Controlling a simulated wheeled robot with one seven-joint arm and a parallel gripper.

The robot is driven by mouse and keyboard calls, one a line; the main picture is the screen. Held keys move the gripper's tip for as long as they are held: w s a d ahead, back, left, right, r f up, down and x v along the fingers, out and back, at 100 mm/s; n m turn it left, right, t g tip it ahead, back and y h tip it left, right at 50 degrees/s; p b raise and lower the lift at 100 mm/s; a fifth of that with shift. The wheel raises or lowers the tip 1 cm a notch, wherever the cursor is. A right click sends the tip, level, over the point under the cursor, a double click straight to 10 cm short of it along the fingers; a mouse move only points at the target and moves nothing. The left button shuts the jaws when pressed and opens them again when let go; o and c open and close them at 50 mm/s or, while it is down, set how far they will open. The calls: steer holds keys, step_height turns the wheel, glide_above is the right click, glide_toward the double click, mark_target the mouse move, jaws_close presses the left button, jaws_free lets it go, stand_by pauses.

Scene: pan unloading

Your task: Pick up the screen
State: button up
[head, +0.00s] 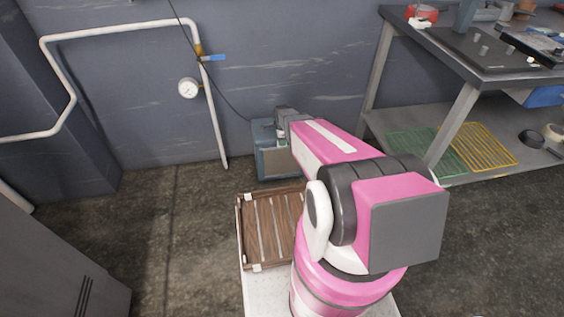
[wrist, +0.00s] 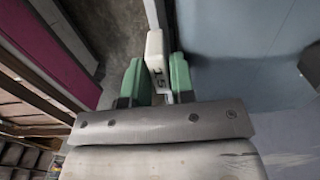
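No thing in view is plainly a screen. A blue-grey box (head: 263,136) with a flat panel on its front stands on the floor against the wall in the head view. The end of my arm reaches to its top right, and my fingers there are too small to make out. In the wrist view, my gripper (wrist: 156,80) has two green fingertips with a cream-white piece (wrist: 155,48) between them. The piece appears to lie close to both fingers, but whether they press on it is unclear. A large blue-grey surface (wrist: 245,45) fills the right side.
A wooden slatted tray (head: 261,228) with white corner pieces lies beside my arm. A workbench (head: 490,73) stands at right, with a green grid (head: 425,150) and a yellow grid (head: 484,146) on its lower shelf. A pipe with a gauge (head: 188,88) runs along the wall.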

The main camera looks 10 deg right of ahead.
jaws_close()
